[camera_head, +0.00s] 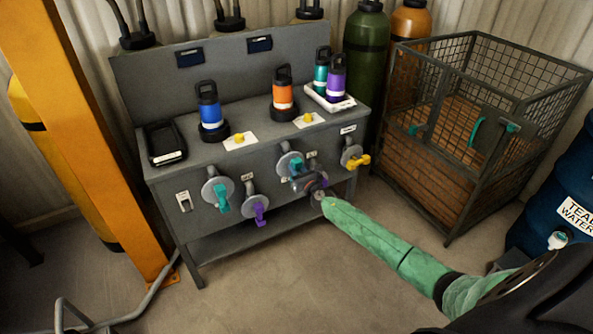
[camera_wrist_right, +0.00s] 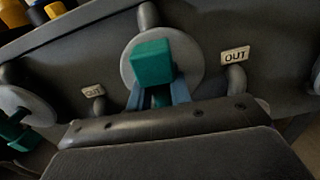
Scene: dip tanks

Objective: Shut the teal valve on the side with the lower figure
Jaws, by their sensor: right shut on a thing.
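The bench (camera_head: 180,180) has two teal valves on its front. The left teal valve (camera_head: 221,200) has its handle hanging down. The right teal valve (camera_head: 295,166) is partly hidden behind my right gripper (camera_head: 304,183). In the right wrist view, the fingers of my right gripper (camera_wrist_right: 160,92) are shut on a teal handle (camera_wrist_right: 152,62) in front of a round grey plate. Two small dark displays, left (camera_head: 190,57) and right (camera_head: 260,43), are on the back panel; their figures are too small to read. My left gripper is not in view.
A purple valve (camera_head: 259,211) and a yellow valve (camera_head: 355,159) are on the same front. Blue (camera_head: 210,108) and orange (camera_head: 283,95) bottles stand on top. A mesh crate (camera_head: 455,185) is at the right, an orange post (camera_head: 90,130) at the left. The floor in front is clear.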

